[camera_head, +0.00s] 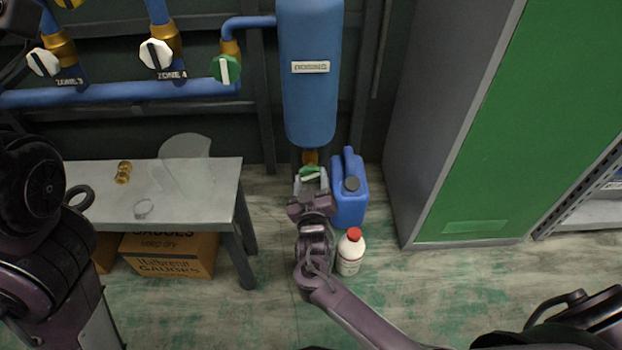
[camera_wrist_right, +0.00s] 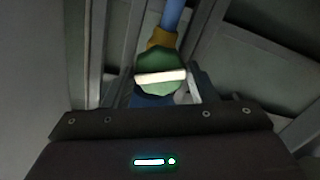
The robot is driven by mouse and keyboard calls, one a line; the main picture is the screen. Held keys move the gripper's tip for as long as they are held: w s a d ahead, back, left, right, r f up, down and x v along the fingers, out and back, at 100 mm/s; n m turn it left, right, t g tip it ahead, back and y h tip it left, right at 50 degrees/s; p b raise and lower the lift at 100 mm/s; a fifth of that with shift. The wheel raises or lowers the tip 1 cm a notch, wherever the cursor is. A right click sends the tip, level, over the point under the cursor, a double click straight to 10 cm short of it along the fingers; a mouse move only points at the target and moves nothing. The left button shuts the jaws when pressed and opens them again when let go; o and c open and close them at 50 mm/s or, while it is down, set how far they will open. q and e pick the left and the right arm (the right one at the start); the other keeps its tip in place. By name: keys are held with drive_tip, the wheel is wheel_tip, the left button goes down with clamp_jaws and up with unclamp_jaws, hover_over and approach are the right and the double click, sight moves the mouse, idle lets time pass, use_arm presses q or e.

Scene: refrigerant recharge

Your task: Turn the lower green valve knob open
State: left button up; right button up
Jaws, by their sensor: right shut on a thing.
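The lower green valve knob (camera_head: 312,174) sits under the blue dosing tank (camera_head: 310,80), on a brass fitting. In the right wrist view the green knob (camera_wrist_right: 160,72) shows its white bar lying nearly level across the picture. My right gripper (camera_head: 311,192) is at the knob, with one finger on each side of it, and is shut on it. The right gripper's fingers (camera_wrist_right: 166,82) are partly hidden behind the knob. An upper green knob (camera_head: 226,69) with an upright white bar is on the pipe at the left. My left gripper is not in view; only my left arm shows.
A blue jug (camera_head: 350,196) and a white bottle with a red cap (camera_head: 350,251) stand on the floor right of my right gripper. A table (camera_head: 216,190) is at the left, with cardboard boxes (camera_head: 170,254) under it. A green-fronted cabinet (camera_head: 520,120) stands at the right.

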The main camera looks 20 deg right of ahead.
drive_tip(key=shift+r+n+p, duration=0.2)
drive_tip(key=shift+n+p, duration=0.5)
drive_tip(key=shift+p, duration=0.1)
drive_tip(key=shift+n+p, duration=0.6)
drive_tip(key=shift+n, duration=0.2)
drive_tip(key=shift+f+n+p, duration=0.2)
drive_tip(key=shift+n+p, duration=0.1)
drive_tip(key=shift+n, duration=0.4)
drive_tip(key=shift+r, duration=0.1)
drive_tip(key=shift+r+n+p, duration=0.1)
drive_tip(key=shift+n+p, duration=0.65)
drive_tip(key=shift+n, duration=0.05)
drive_tip(key=shift+n+p, duration=0.5)
drive_tip(key=shift+n, duration=0.8)
